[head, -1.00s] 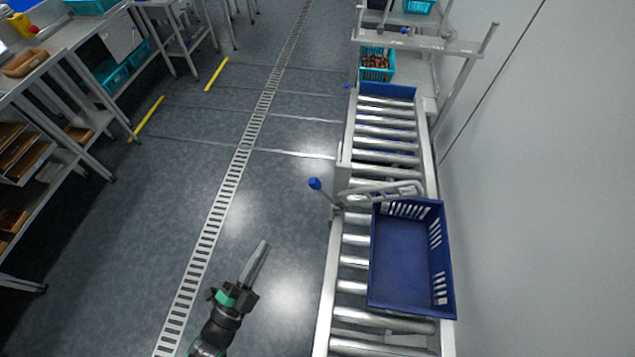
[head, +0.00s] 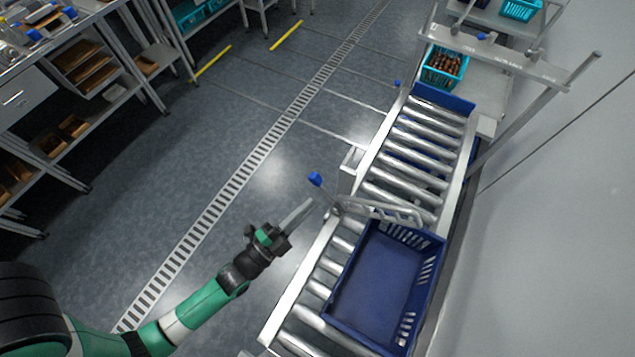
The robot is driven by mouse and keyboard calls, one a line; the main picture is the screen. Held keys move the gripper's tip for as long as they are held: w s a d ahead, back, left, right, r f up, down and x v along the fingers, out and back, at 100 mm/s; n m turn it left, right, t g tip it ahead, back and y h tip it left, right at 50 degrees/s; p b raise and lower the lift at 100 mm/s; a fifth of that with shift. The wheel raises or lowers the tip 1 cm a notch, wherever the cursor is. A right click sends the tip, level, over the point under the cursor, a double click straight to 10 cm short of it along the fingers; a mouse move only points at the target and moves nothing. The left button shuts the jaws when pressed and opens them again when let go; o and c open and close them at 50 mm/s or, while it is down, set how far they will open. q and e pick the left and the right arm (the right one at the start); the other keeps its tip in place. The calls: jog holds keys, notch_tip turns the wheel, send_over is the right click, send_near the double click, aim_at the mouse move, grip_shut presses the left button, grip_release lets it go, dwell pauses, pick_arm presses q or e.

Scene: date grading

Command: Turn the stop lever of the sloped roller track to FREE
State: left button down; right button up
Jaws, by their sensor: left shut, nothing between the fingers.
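The stop lever (head: 316,180) has a blue knob on a thin rod and stands at the left side rail of the sloped roller track (head: 288,304). A metal stop gate (head: 384,210) reaches across the rollers from the lever's foot. An empty dark blue crate (head: 382,280) stands on the rollers against the near side of the gate. My left gripper (head: 305,208) is shut and empty, left of the track. Its fingertips appear just below the blue knob in the picture; I cannot tell whether they touch the lever. My right gripper is not in view.
Another blue crate (head: 444,98) sits at the track's far end, by a teal basket of dates (head: 443,66). A frame with a labelled crossbar (head: 495,57) spans there. Shelving with brown trays (head: 75,65) stands at left. The floor between is clear.

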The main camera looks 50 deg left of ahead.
aim_at(315, 185)
pick_arm(q)
jog(key=x, duration=0.7)
jog(key=shift+w+r, duration=0.1)
jog(key=shift+w, duration=0.25)
jog(key=a, duration=0.1)
jog(key=s+a+f+p, duration=0.1)
jog(key=shift+s+a+f, duration=0.25)
jog(key=shift+a+f, duration=0.35)
jog(key=shift+a, duration=0.05)
jog(key=shift+s, duration=0.1)
jog(key=shift+f, duration=0.1)
